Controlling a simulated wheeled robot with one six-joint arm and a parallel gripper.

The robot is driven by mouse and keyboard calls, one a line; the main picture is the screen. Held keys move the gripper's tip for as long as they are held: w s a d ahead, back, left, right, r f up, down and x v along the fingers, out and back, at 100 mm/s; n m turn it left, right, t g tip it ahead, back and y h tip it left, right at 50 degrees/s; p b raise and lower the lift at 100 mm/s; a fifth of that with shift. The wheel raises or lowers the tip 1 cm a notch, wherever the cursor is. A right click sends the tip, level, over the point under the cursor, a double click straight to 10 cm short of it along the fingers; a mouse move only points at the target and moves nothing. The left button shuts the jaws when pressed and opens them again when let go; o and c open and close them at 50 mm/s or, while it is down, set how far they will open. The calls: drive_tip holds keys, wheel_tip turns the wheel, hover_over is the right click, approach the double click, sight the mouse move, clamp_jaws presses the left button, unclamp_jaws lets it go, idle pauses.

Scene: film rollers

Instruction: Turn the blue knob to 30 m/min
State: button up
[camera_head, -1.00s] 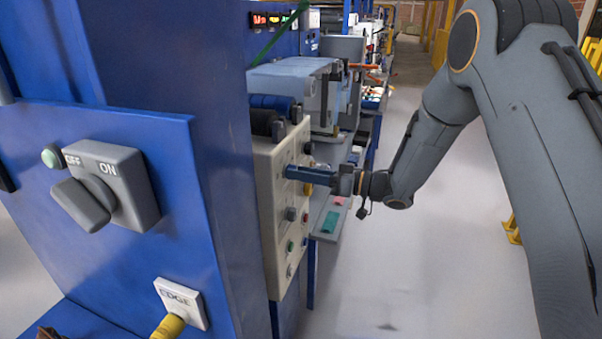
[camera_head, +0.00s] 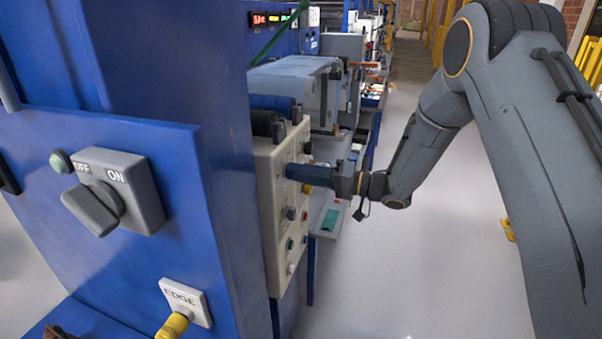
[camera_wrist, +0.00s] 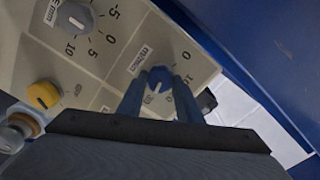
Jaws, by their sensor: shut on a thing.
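The blue knob (camera_wrist: 159,79) sits on the cream control panel (camera_wrist: 110,38) in the wrist view, beside an "m/min" label. Its pale pointer mark faces the lower left, towards the number that looks like 30; the exact alignment is hard to tell. My gripper (camera_wrist: 160,88) is shut on the knob, with one blue finger on each side. In the head view, my gripper (camera_head: 291,171) reaches from the right to the front of the same panel (camera_head: 268,190), and its fingers hide the knob there.
In the wrist view, a grey knob (camera_wrist: 76,17) and a yellow knob (camera_wrist: 43,94) share the panel. In the head view, a grey ON/OFF switch (camera_head: 125,188) and a yellow EDGE knob (camera_head: 173,326) are nearer. Open floor (camera_head: 420,260) lies right of the machine.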

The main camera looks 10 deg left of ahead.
drive_tip(key=shift+m, duration=0.3)
drive_tip(key=o, duration=1)
drive_tip(key=shift+o, duration=0.2)
drive_tip(key=d+b, duration=0.2)
drive_tip(key=d, duration=0.6)
drive_tip(key=shift+s, duration=0.25)
